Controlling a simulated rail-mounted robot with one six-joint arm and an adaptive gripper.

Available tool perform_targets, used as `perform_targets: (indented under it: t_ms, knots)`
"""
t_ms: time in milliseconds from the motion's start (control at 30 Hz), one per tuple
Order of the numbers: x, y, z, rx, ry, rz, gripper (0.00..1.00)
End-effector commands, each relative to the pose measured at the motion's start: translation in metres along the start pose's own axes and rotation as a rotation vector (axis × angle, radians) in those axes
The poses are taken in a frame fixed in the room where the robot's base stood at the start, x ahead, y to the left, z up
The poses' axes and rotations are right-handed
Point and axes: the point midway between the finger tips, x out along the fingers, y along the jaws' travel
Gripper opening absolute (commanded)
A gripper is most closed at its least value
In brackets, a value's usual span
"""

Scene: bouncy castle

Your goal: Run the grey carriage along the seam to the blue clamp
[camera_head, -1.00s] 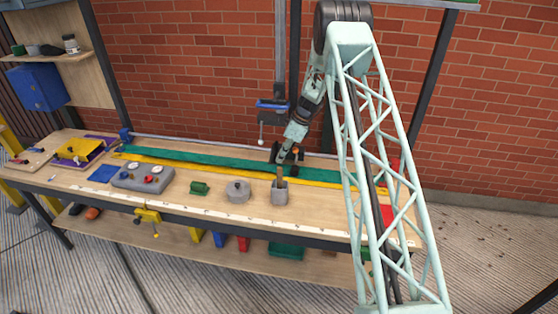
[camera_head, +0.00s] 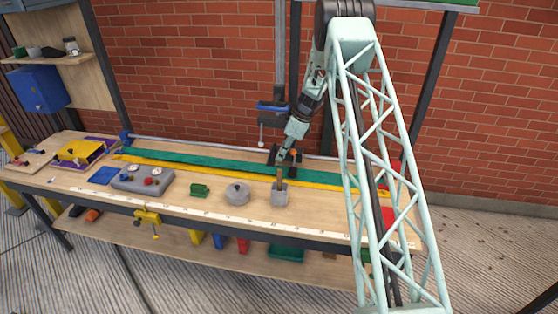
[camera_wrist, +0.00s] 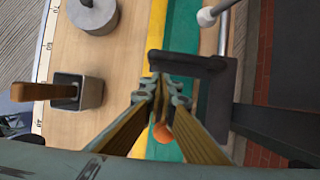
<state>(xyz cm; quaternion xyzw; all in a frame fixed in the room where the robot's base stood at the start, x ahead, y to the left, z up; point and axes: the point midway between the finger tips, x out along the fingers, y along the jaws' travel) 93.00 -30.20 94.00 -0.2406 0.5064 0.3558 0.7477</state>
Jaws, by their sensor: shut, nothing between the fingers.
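The dark grey carriage (camera_head: 285,158) sits across the green strip near the rail, right of the table's middle. In the wrist view its dark bracket (camera_wrist: 188,62) lies just beyond my fingertips, and an orange knob (camera_wrist: 162,132) shows between my fingers. My gripper (camera_wrist: 165,82) is shut and empty over the carriage; whether it touches the bracket I cannot tell. The seam (camera_head: 220,171) runs between the green and yellow strips. A small blue clamp (camera_head: 125,136) is at the left end of the strips. A second blue clamp-like part (camera_head: 271,106) hangs on the upright behind.
The strips look clear left of the carriage. A thin rail runs behind.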

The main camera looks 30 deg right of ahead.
Motion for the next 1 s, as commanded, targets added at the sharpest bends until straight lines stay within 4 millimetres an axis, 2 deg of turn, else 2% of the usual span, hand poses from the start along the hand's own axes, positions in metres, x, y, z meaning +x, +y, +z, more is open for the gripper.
perform_targets:
  t_ms: [167,700,1000]
  knots:
    - [-0.025,-0.001,0.001,0.001,-0.001,-0.003,0.0]
    - [-0.054,0.0,-0.077,0.003,0.0,-0.001,0.0]
    - [-0.065,0.0,-0.105,0.001,0.0,-0.002,0.0]
